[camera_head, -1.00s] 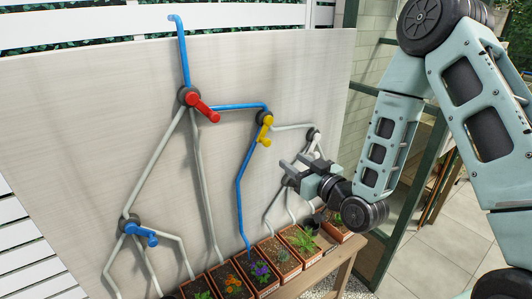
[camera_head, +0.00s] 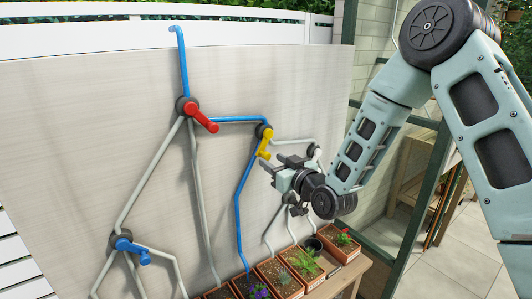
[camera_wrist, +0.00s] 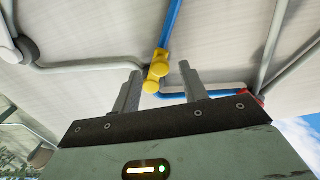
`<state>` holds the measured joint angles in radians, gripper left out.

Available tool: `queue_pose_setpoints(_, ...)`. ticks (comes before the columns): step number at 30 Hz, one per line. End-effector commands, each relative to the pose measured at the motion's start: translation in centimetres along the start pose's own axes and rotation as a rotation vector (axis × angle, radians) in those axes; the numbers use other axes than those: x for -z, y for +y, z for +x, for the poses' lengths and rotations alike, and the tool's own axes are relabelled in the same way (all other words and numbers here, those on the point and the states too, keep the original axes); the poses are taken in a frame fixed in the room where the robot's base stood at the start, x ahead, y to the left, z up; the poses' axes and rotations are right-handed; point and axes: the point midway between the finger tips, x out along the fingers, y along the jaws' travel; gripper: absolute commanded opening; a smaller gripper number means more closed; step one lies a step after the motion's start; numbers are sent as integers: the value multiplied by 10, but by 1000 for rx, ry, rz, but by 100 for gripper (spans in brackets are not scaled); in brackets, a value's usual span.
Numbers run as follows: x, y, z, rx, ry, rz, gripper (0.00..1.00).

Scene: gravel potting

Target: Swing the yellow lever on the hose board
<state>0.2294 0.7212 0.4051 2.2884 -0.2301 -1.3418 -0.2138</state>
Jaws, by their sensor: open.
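The yellow lever (camera_head: 265,146) is on a round dark valve on the pale hose board (camera_head: 90,130), right of the red lever (camera_head: 204,117). It points down and slightly to one side. A blue pipe leads into its valve from the left and a blue pipe runs down from it. My gripper (camera_head: 272,166) is open and empty, just below and right of the yellow lever. In the wrist view the yellow lever (camera_wrist: 157,70) appears beyond the fingertips, in line with the gap between them. No contact with it shows.
A blue lever (camera_head: 131,248) sits at the lower left of the board. Grey pipes branch over the board. A white valve (camera_head: 314,151) is right of my gripper, partly hidden by it. Potted plants (camera_head: 305,262) stand on a wooden bench (camera_head: 347,277) below.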

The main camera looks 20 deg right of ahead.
Motion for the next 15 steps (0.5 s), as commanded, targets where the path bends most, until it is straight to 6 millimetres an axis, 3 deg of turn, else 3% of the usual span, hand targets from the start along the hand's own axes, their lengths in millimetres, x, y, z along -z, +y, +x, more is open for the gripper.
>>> queue_pose_setpoints(6,2,0,32,1,0,0,43)
queue_pose_setpoints(15,-1,0,45,0,-1,-1,43)
